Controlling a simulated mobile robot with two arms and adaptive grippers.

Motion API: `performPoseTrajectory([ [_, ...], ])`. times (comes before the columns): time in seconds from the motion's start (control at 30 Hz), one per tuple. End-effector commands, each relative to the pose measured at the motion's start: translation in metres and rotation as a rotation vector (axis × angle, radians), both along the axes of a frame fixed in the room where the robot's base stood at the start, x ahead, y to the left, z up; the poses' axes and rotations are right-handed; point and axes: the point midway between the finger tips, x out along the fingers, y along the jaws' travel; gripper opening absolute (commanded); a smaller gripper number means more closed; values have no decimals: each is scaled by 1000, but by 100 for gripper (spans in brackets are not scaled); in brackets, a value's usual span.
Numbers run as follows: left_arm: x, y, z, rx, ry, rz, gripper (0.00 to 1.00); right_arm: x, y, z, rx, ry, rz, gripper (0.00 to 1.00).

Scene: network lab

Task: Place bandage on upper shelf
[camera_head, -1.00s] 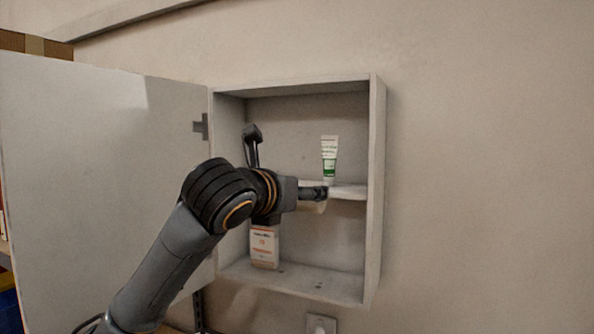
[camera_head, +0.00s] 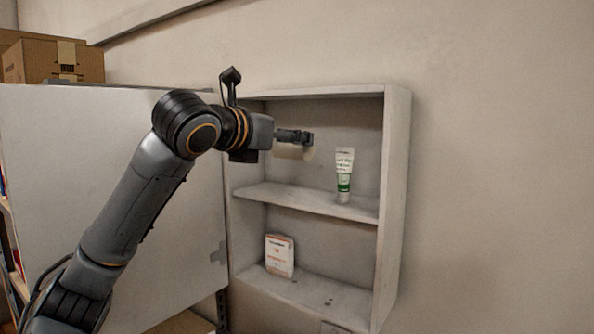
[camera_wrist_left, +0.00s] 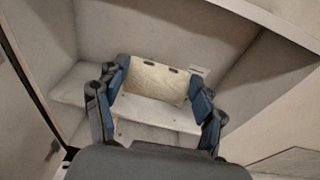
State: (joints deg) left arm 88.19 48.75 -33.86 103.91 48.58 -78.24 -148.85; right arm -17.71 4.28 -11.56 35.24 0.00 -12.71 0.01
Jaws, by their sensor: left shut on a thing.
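The bandage (camera_wrist_left: 155,80) is a cream-coloured roll held between both fingers of my left gripper (camera_wrist_left: 155,92) in the left wrist view. In the head view my left gripper (camera_head: 307,140) is at the cabinet's upper opening, above the upper shelf (camera_head: 290,199). The bandage (camera_head: 290,152) shows there as a pale shape just below the fingers, clear of the shelf board. My right gripper is not in view.
A white and green tube (camera_head: 344,174) stands on the upper shelf, right of the gripper. A white and orange box (camera_head: 279,256) stands in the lower compartment. The open cabinet door (camera_head: 110,190) is at left, behind my arm. The upper shelf's left part is clear.

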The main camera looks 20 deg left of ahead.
Motion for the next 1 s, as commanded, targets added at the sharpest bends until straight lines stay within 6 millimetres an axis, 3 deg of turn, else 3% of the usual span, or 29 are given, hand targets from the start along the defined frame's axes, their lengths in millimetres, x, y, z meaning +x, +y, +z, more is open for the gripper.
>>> performPoseTrajectory([
  [0.2, 31, -1, -39, 1, 5, -1, 47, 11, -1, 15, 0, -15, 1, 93],
  [0.47, 47, -1, -59, 1, 3, 0, 47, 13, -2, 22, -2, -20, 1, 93],
  [0.7, 46, -1, -83, 1, 2, -2, 47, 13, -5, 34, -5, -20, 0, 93],
  [1.0, 46, -1, -87, 1, -1, 0, 47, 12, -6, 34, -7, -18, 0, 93],
])
